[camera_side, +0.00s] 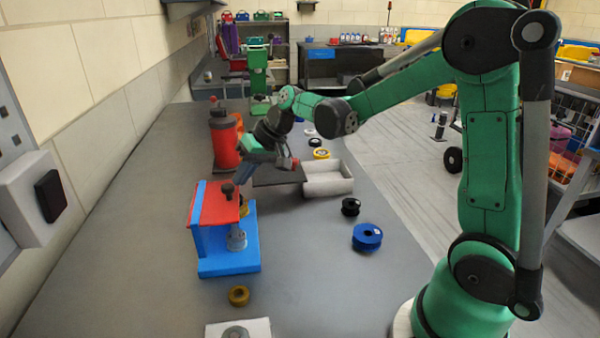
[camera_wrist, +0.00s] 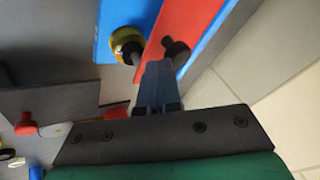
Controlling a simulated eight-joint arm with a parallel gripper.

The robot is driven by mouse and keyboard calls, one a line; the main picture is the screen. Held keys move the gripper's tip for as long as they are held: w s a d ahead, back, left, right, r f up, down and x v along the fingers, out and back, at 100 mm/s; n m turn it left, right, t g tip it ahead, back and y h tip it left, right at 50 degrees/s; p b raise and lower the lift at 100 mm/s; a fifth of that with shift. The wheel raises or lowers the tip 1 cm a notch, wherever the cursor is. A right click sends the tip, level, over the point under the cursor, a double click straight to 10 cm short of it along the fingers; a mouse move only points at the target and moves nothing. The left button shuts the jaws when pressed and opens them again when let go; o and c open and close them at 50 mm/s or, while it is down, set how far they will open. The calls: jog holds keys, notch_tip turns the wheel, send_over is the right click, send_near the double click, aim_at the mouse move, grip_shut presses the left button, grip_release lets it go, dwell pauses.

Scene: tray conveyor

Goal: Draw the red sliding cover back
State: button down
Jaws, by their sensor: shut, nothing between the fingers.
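The red sliding cover (camera_side: 214,205) lies on top of a blue stand (camera_side: 228,264) on the grey bench. A dark knob (camera_side: 227,190) stands up from the cover. My gripper (camera_side: 240,181) comes down from the back right with its blue fingers shut and empty, tips close beside the knob. In the wrist view the shut fingers (camera_wrist: 157,66) point at the red cover (camera_wrist: 183,22), just below the dark knob (camera_wrist: 176,48). I cannot tell whether they touch it. A grey cylinder and a yellow part sit under the cover.
A white tray (camera_side: 328,190) and a dark plate (camera_side: 278,175) lie behind the stand. A red bottle (camera_side: 223,146) stands near the wall. Black (camera_side: 350,207) and blue (camera_side: 367,237) spools lie to the right, and a yellow ring (camera_side: 239,295) in front. The bench's front left is clear.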

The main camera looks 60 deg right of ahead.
aim_at(194, 198)
jog(key=w+a, duration=0.4)
jog(key=shift+w+a, duration=0.4)
jog(key=d, duration=0.1)
jog(key=s+d, duration=0.1)
jog(key=d, duration=0.1)
jog(key=d+r, duration=0.1)
jog(key=shift+s+d, duration=0.2)
jog(key=shift+s, duration=0.1)
jog(key=v, duration=0.9)
jog(key=shift+r, duration=0.3)
jog(key=shift+s+a, duration=0.1)
jog(key=s+a+f+n+h, duration=0.1)
jog(key=s+a+f+h, duration=0.1)
jog(key=s, duration=0.4)
jog(key=s+a+f+n+t+h, duration=0.1)
jog(key=s+a+f, duration=0.3)
jog(key=s+f, duration=0.1)
jog(key=shift+s+a+n+h, duration=0.3)
jog(key=shift+s+h, duration=0.1)
jog(key=shift+s, duration=0.15)
